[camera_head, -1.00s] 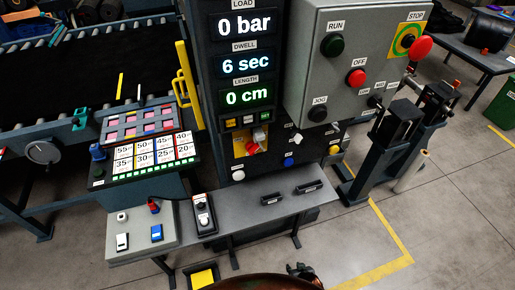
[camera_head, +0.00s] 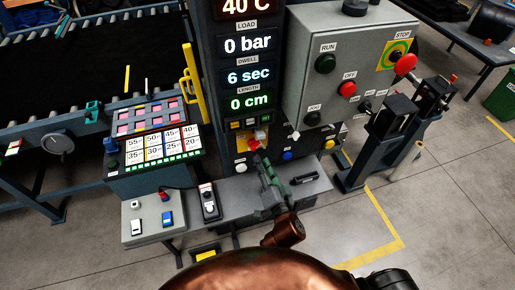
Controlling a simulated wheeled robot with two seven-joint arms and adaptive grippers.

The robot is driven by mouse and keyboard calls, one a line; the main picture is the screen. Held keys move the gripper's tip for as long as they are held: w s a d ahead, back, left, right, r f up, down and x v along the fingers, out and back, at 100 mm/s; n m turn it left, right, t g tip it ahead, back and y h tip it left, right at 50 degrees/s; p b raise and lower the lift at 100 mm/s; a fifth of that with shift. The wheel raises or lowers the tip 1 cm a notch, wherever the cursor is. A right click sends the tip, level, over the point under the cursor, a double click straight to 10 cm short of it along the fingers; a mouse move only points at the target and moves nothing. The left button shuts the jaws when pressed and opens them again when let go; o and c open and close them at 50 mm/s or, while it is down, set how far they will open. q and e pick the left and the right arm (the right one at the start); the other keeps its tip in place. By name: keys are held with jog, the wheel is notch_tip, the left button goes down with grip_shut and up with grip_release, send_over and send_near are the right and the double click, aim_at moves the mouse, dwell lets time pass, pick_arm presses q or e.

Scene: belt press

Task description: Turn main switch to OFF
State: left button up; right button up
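The main switch is most likely the red knob on a yellow plate (camera_head: 241,145), low on the dark press column under the displays. Its handle position is too small to tell, and my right gripper partly covers it. My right gripper (camera_head: 259,153) reaches up from the bottom over the grey shelf, with its fingertips at or just in front of the red knob. I cannot tell whether they touch it or how far apart the fingers are. My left gripper is not in view.
A grey control box (camera_head: 305,85) with RUN, OFF and STOP buttons hangs right of the displays. A grey shelf (camera_head: 235,190) lies under my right arm. A button panel (camera_head: 155,150) and a small switch box (camera_head: 150,220) stand left. Open floor lies at right.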

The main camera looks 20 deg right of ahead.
aim_at(257, 147)
jog(key=w+p, duration=0.1)
jog(key=w, duration=0.5)
jog(key=shift+w+f, duration=0.1)
jog(key=shift+w, duration=0.25)
jog(key=shift+c, duration=0.5)
grip_shut()
